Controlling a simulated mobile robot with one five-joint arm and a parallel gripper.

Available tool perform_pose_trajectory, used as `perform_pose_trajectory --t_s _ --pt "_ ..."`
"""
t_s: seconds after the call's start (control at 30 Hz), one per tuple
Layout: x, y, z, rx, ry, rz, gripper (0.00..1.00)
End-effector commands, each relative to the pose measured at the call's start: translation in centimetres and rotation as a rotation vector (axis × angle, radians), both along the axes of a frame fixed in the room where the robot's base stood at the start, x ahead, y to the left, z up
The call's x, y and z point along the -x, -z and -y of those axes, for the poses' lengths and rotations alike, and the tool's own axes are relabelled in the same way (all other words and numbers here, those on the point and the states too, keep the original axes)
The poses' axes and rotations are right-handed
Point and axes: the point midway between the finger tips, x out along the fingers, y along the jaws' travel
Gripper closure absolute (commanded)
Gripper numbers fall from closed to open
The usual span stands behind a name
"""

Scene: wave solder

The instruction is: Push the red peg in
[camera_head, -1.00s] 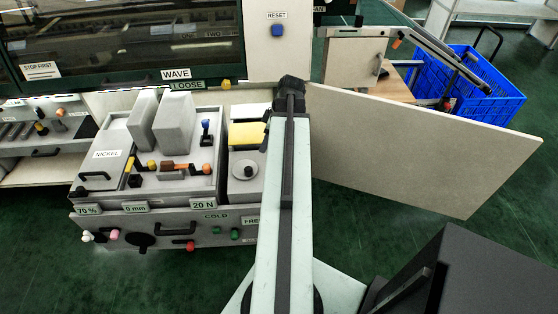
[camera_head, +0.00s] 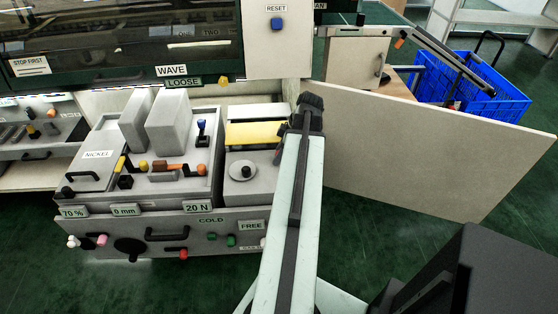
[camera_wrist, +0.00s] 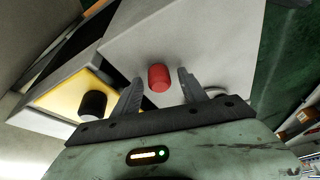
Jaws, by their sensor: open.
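A short red peg (camera_wrist: 158,77) stands out from a plain pale grey face in the wrist view. My gripper (camera_wrist: 159,80) is open, with one finger on each side of the peg in the picture; I cannot tell how far the tips are from the face. In the head view my gripper (camera_head: 309,108) is a dark shape at the far end of my arm, right of the yellow plate (camera_head: 255,134). A red knob (camera_head: 183,254) also shows low on the machine's front panel; I cannot tell whether it is the same peg.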

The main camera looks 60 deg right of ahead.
Motion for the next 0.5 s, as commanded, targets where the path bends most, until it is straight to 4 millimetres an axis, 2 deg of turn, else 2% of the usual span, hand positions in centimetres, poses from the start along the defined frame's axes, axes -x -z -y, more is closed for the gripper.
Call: perform_pose_trajectory --t_s 0.2,0.23,0.4,0.5 --pt "-0.06 -0.02 -0.03 0.000 0.000 0.000 0.50" --pt "-0.07 -0.02 -0.04 0.000 0.000 0.000 0.56" --pt "-0.07 -0.02 -0.05 -0.001 0.000 0.000 1.00" --pt "-0.07 -0.02 -0.06 -0.001 0.000 0.000 1.00"
